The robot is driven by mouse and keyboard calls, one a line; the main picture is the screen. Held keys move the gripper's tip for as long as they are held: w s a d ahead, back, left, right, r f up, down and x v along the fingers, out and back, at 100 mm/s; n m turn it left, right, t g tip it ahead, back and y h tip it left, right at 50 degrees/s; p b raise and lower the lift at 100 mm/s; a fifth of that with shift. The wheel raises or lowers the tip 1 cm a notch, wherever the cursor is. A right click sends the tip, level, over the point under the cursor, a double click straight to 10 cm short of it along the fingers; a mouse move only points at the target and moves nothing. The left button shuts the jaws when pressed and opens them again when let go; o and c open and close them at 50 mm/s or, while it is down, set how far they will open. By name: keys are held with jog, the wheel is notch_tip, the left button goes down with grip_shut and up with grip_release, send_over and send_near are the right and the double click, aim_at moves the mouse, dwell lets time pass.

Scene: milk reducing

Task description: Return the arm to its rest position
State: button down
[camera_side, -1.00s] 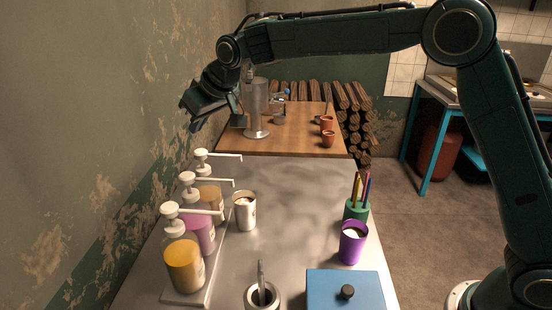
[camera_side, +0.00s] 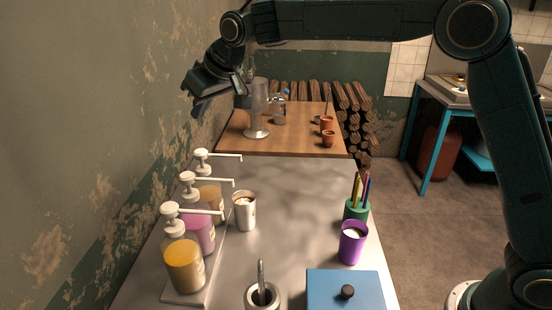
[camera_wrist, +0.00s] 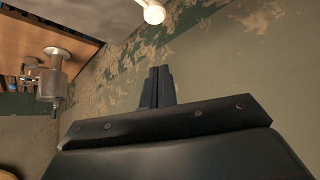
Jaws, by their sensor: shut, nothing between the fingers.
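My gripper (camera_side: 196,103) is raised in the air at the left, near the peeling wall and above the far end of the metal table. In the wrist view its fingers (camera_wrist: 156,88) are together, with nothing between them. The arm reaches across the top of the side view from the right.
Pump bottles (camera_side: 184,262) with yellow and pink contents stand along the left side of the metal table (camera_side: 290,190). A metal cup (camera_side: 244,212), purple cup (camera_side: 352,244), green pen holder (camera_side: 355,211) and blue box (camera_side: 346,287) stand there too. A metal dispenser (camera_side: 257,120) stands on the wooden table (camera_side: 300,143).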

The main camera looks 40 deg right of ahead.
jog(key=s+d+r+m+h, duration=0.1)
jog(key=s+d+r, duration=0.2)
jog(key=s+d, duration=0.45)
jog(key=s+d+r, duration=0.2)
jog(key=s+d, duration=0.3)
jog(key=s, duration=0.6)
jog(key=s+d+f, duration=0.2)
jog(key=s+f, duration=0.1)
jog(key=s, duration=0.5)
jog(key=s+d+f+m+g, duration=0.1)
jog(key=s+d+f, duration=0.1)
jog(key=s, duration=0.6)
jog(key=s+d+f+m+h, duration=0.1)
jog(key=s+d+f, duration=0.2)
jog(key=s, duration=0.4)
jog(key=shift+s+f+g, duration=0.3)
jog(key=shift+s+f, duration=0.05)
jog(key=shift+s, duration=0.05)
